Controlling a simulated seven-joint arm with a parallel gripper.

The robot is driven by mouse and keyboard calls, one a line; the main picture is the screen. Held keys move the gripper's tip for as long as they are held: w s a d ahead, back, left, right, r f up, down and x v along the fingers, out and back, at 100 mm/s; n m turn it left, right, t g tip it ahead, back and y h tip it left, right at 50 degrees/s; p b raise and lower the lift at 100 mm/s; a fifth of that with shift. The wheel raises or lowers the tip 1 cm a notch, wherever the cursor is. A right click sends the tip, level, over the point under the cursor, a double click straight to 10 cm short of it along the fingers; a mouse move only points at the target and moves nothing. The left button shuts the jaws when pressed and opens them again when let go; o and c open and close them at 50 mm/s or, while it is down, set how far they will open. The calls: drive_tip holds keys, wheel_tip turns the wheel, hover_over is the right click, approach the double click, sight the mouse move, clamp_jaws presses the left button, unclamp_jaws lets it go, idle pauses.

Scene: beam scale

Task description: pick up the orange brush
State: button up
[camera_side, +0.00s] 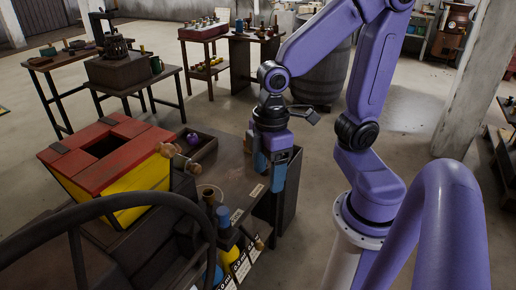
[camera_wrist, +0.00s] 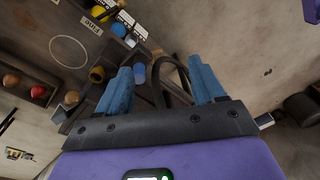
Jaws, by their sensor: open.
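I cannot make out an orange brush for certain in either view. A small brownish-orange rounded piece (camera_side: 168,150) stands at the right edge of the red and yellow box in the side view; I cannot tell what it is. My gripper (camera_side: 270,172) points down over the right end of the dark table in the side view. In the wrist view its two blue fingers stand wide apart with nothing held between them, and my gripper (camera_wrist: 162,84) is open.
The red and yellow box (camera_side: 100,150) and a black wheel rim (camera_side: 150,199) occupy the left. Bottles and labels crowd the dark table (camera_side: 232,172). In the wrist view, a tray (camera_wrist: 28,72) holds round balls, beside a thin ring (camera_wrist: 68,36).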

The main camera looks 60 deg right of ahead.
drive_tip(key=w+d+f+m, duration=0.1)
drive_tip(key=w+d+m, duration=0.1)
drive_tip(key=w, duration=0.8)
drive_tip(key=w+d+f+m+t+y, duration=0.1)
drive_tip(key=w+d+f+m, duration=0.1)
drive_tip(key=w+d, duration=0.6)
drive_tip(key=w+d+f+m+t+y, duration=0.1)
drive_tip(key=w+d+f+m, duration=0.15)
drive_tip(key=w+d, duration=0.45)
drive_tip(key=s+d+f+m+t+h, duration=0.1)
drive_tip(key=d+f, duration=0.2)
drive_tip(key=d, duration=0.7)
drive_tip(key=s+d+f+m+t+h, duration=0.1)
drive_tip(key=d+f, duration=0.3)
drive_tip(key=d, duration=0.7)
drive_tip(key=d+f+m+t+h, duration=0.1)
drive_tip(key=d+f+m, duration=0.15)
drive_tip(key=d, duration=0.75)
drive_tip(key=shift+n, duration=0.4)
drive_tip(key=x, duration=1.1)
drive_tip(key=s+x, duration=0.1)
drive_tip(key=x, duration=0.5)
drive_tip(key=shift+w+a+f, duration=0.1)
drive_tip(key=shift+a+f, duration=0.2)
drive_tip(key=shift+a, duration=0.05)
drive_tip(key=shift+f, duration=0.25)
drive_tip(key=c, duration=1.1)
